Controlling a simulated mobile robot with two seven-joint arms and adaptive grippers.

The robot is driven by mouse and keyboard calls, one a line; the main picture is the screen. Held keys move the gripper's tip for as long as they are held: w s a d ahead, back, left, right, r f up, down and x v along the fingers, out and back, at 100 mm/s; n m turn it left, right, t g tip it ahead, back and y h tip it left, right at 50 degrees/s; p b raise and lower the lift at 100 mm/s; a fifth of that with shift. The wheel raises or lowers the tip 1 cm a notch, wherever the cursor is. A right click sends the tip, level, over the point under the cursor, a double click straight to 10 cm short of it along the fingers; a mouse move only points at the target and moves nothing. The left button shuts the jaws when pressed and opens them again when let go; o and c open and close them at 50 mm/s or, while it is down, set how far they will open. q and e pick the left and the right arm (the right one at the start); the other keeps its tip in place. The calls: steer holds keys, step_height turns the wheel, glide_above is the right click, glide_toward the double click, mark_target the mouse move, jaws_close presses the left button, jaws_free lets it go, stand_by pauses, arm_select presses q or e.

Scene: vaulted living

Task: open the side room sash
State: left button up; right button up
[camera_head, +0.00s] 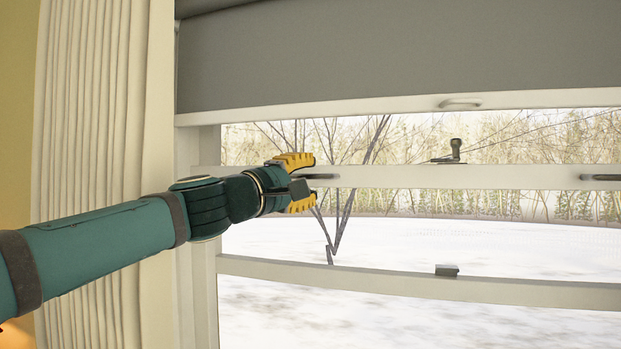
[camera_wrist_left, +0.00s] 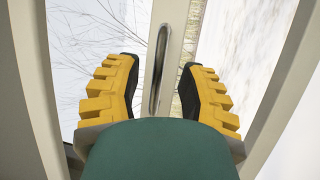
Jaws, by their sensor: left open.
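The white window sash (camera_head: 400,177) has a horizontal rail with a dark bar handle (camera_head: 325,176) near its left end and a second handle (camera_head: 600,177) at the right. My left gripper (camera_head: 313,181) is open at the left handle, with one yellow finger above the rail and one below. In the left wrist view the metal handle (camera_wrist_left: 158,70) stands between the two spread fingers, with gaps visible on both sides. Contact with the handle cannot be told. A dark latch (camera_head: 455,151) stands on top of the rail. My right gripper is out of view.
A grey blind (camera_head: 400,55) with a pull (camera_head: 460,103) hangs above the rail. A lower white rail (camera_head: 350,276) carries a small dark catch (camera_head: 447,270). A pale curtain (camera_head: 100,110) hangs at the left, behind my arm. Snowy ground shows outside.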

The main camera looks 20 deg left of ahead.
arm_select(q)
steer(key=v, duration=1)
steer(key=shift+s+f, duration=0.1)
steer(key=m+g+y+b, duration=0.3)
steer(key=g+y+b, duration=0.15)
steer(key=g, duration=0.45)
glide_toward(296, 328)
steer(key=w+d+f, duration=0.1)
steer(key=d+f, duration=0.2)
steer(key=f, duration=1)
steer(key=d+f, duration=0.4)
steer(key=f, duration=0.8)
steer(key=s+d+f+m+g+y+b, duration=0.15)
steer(key=s+f, duration=0.25)
steer(key=f, duration=0.7)
steer(key=s+d+f+m+g, duration=0.1)
steer(key=s+f+m+g, duration=0.15)
steer(key=f, duration=0.75)
steer(key=s+d+f+m+g+b, duration=0.1)
steer(key=s+d+f, duration=0.1)
steer(key=s+f, duration=0.5)
steer(key=s+d+f+m+g+h+b, duration=0.1)
steer(key=s+d+f+m+g, duration=0.1)
steer(key=s+f, duration=0.6)
steer(key=shift+s+d+f+h, duration=0.3)
steer(key=shift+f, duration=0.05)
